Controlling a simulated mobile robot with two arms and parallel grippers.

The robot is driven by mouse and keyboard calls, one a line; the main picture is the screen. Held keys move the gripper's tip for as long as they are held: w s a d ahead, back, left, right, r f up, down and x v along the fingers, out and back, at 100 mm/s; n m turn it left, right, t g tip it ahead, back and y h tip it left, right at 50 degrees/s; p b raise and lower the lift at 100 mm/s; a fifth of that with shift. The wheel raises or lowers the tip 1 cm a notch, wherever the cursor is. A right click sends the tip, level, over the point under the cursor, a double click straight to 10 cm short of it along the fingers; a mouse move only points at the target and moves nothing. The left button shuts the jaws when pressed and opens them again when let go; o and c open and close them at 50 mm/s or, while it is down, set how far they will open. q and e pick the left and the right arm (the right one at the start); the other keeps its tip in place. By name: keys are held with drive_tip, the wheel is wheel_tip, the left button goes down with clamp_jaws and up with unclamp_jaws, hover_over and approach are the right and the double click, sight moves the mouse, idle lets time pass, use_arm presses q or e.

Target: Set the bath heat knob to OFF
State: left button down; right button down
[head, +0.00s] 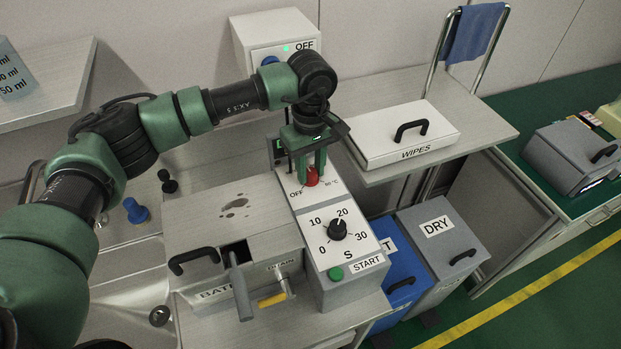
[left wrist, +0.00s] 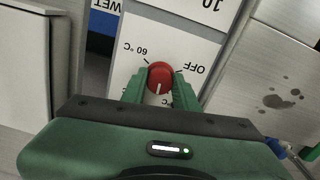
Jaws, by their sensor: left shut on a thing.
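The red bath heat knob (head: 312,177) sits on the sloped white upper panel of the control box, with OFF printed at its lower left and a °C mark at its lower right. My left gripper (head: 309,172) reaches down from above and is shut on the knob, one finger on each side. In the left wrist view the knob (left wrist: 160,75) sits between the green fingertips (left wrist: 160,88). There its white pointer line points down, away from both the OFF and the 60 °C marks at the top. The fingers partly hide the scale. My right gripper is out of view.
Below the knob are a black timer dial (head: 337,229) and a green START button (head: 336,273). The lidded bath (head: 215,215) stands left, the WIPES box (head: 402,135) right. A white box (head: 277,38) marked OFF stands behind. Blue and grey bins (head: 440,240) stand lower right.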

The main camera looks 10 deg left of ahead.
use_arm(q)
drive_tip(key=n+b, duration=0.5)
drive_tip(key=shift+f+n, duration=0.15)
drive_tip(key=shift+n, duration=0.15)
drive_tip(key=n+b, duration=0.3)
drive_tip(key=n, duration=0.2)
drive_tip(key=n+b, duration=0.3)
drive_tip(key=n, duration=0.3)
drive_tip(key=shift+w+n, duration=0.1)
drive_tip(key=shift+n, duration=0.3)
drive_tip(key=n, duration=0.2)
drive_tip(key=n+b, duration=0.2)
drive_tip(key=n, duration=0.1)
drive_tip(key=shift+r+n, duration=0.25)
drive_tip(key=shift+n, duration=0.05)
drive_tip(key=c, duration=1.1)
unclamp_jaws()
